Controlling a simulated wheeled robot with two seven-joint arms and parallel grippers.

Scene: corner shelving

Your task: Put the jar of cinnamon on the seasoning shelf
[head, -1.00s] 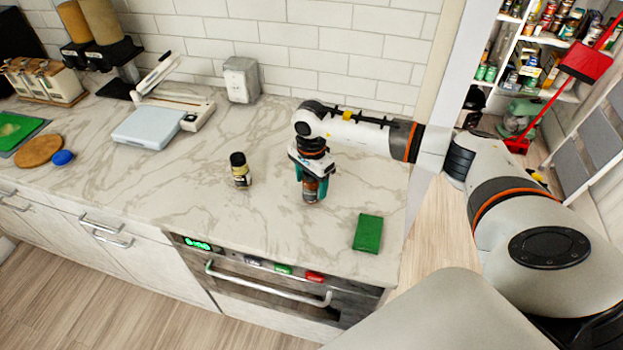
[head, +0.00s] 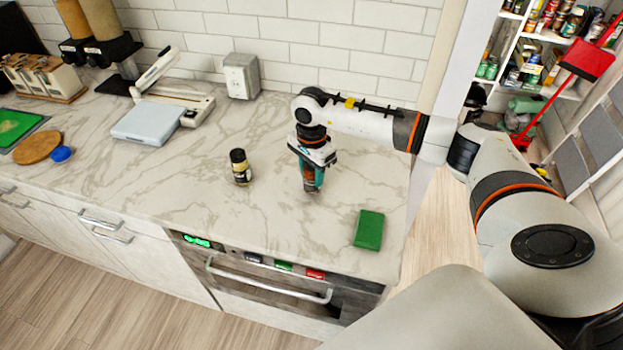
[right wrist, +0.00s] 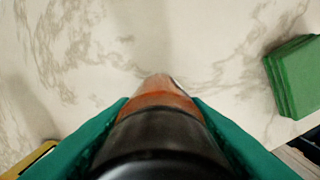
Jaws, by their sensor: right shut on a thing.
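My right gripper (head: 312,174) is shut on a jar with a black lid and reddish-brown contents, likely the cinnamon. In the head view the jar (head: 310,184) is mostly hidden between the fingers. In the right wrist view the jar (right wrist: 160,140) sits between the teal fingers, with its black lid nearest the camera. It is over the marble counter; I cannot tell how far its base is above the surface. A second jar (head: 240,168), with a black lid and pale contents, stands upright on the counter to the left. My left gripper is not in view.
A green block (head: 369,229) lies on the counter right of the gripper; stacked green layers (right wrist: 295,75) show in the wrist view. A white scale (head: 147,123) stands at left. Stocked shelves (head: 545,38) and a red dustpan (head: 586,61) are at upper right, beyond the wall edge.

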